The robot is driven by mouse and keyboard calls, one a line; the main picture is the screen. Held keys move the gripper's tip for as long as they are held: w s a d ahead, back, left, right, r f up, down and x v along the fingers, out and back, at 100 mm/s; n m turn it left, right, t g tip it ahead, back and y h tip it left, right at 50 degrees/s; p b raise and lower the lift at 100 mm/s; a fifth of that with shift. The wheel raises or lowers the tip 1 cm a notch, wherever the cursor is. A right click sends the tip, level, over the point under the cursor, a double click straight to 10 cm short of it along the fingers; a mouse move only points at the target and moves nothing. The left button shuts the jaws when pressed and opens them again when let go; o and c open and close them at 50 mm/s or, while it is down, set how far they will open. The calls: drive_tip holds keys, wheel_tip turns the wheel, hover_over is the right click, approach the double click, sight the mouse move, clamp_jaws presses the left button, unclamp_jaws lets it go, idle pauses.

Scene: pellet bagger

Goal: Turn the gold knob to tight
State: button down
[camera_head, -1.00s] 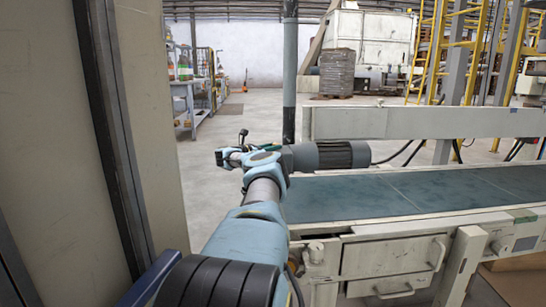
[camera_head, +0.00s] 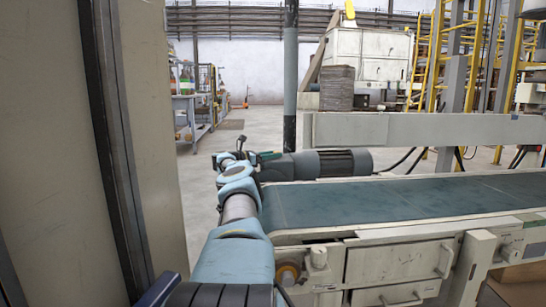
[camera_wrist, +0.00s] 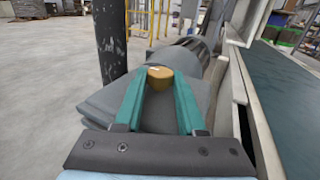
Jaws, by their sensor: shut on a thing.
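The gold knob (camera_wrist: 160,77) shows in the wrist view, between the tips of the teal fingers. My gripper (camera_wrist: 160,86) is shut on it, one finger on either side. Behind the knob is a grey motor (camera_wrist: 192,62) with a grey housing below. In the head view my gripper (camera_head: 266,157) is at the end of the outstretched arm, beside the motor (camera_head: 343,162) at the conveyor's left end. The knob is not visible there. I cannot read any mark of tightness on it.
The conveyor belt (camera_head: 400,200) runs to the right, with a pale rail (camera_head: 420,128) behind it. A dark post (camera_head: 290,90) stands behind the motor. A beige panel (camera_head: 60,150) closes off the left side. Open floor (camera_head: 235,125) lies beyond.

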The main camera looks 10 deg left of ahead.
drive_tip(key=shift+d+r, duration=0.1)
drive_tip(key=shift+r, duration=0.05)
drive_tip(key=c, duration=0.5)
unclamp_jaws()
drive_tip(key=p+v, duration=0.3)
drive_tip(key=v, duration=0.7)
drive_tip(key=shift+s+a+p, duration=0.25)
drive_tip(key=shift+a+p, duration=0.1)
drive_tip(key=shift+p, duration=0.05)
